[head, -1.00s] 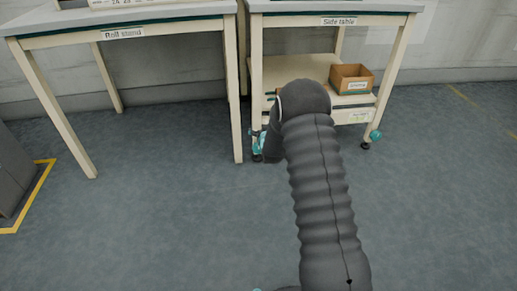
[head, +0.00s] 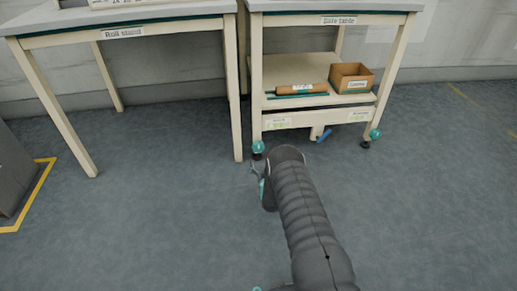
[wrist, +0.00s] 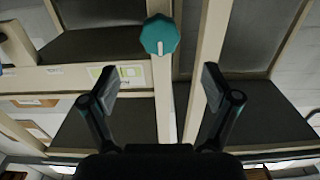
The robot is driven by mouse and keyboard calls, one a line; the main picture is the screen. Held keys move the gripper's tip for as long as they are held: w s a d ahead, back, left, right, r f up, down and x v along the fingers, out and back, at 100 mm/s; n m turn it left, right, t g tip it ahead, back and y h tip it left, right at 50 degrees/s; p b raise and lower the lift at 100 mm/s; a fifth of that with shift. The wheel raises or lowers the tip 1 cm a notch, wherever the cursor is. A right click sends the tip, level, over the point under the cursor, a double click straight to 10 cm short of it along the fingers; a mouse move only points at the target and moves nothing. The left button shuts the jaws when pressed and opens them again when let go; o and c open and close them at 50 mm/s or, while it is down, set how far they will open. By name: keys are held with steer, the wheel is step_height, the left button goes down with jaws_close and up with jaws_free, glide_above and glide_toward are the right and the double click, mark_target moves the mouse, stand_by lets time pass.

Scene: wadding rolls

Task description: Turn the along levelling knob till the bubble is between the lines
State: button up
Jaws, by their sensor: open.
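Two teal levelling knobs sit low on the side table's legs in the head view: a left one (head: 258,147) and a right one (head: 375,134). My gripper (head: 257,178) is just below and in front of the left knob, partly hidden by my arm. In the wrist view, a teal knob (wrist: 160,34) with a white pointer mark lies beyond my open gripper (wrist: 160,84), centred between the fingers and untouched. Small labelled patches sit on the lower rail at its left (head: 279,121) and right (head: 357,113). I cannot make out a bubble or its lines.
The side table (head: 340,20) carries a brown roll (head: 297,87) and an open cardboard box (head: 351,78) on its lower shelf. A blue lever (head: 324,136) hangs under the rail. The roll stand (head: 123,32) is at left. The floor in front is clear.

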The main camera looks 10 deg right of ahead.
mark_target(259, 149)
steer(key=w+b, duration=0.2)
steer(key=w, duration=0.9)
steer(key=shift+w, duration=0.15)
steer(key=c, duration=1.2)
